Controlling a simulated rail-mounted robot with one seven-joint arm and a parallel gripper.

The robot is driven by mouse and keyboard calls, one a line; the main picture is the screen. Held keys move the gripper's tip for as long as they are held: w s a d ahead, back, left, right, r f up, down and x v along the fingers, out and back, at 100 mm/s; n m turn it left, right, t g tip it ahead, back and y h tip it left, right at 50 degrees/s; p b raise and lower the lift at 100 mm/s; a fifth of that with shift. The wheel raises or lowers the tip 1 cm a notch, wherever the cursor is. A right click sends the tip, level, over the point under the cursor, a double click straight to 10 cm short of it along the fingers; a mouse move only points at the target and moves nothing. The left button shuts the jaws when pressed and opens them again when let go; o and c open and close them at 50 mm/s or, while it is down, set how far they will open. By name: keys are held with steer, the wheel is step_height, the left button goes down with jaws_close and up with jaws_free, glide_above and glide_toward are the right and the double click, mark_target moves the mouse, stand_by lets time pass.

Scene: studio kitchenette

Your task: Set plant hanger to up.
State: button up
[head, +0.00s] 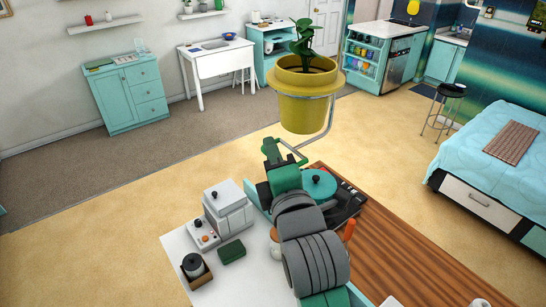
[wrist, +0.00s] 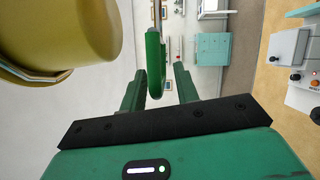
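The plant hanger (head: 331,118) is a bent grey tube with a ring carrying a yellow pot (head: 305,112) and a leafy plant (head: 305,42). The pot stands upright, high above the counter. In the wrist view the yellow pot (wrist: 60,35) fills the upper left. A green rounded bar (wrist: 154,72), apparently the hanger's handle, lies between the fingers of my gripper (wrist: 160,85). The fingers are apart, with gaps visible on both sides of the bar. In the head view my gripper (head: 282,168) is just below the pot; its fingertips are partly hard to separate from the hanger.
Below my arm are a white counter (head: 180,245) with a white appliance (head: 228,208), a teal lidded pot (head: 318,183) on a dark hob, and a wooden top (head: 400,250). A bed (head: 490,165) stands right.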

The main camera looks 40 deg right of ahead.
steer(key=b+v, duration=0.2)
steer(key=v, duration=0.5)
steer(key=shift+s, duration=0.4)
steer(key=shift+a, duration=0.2)
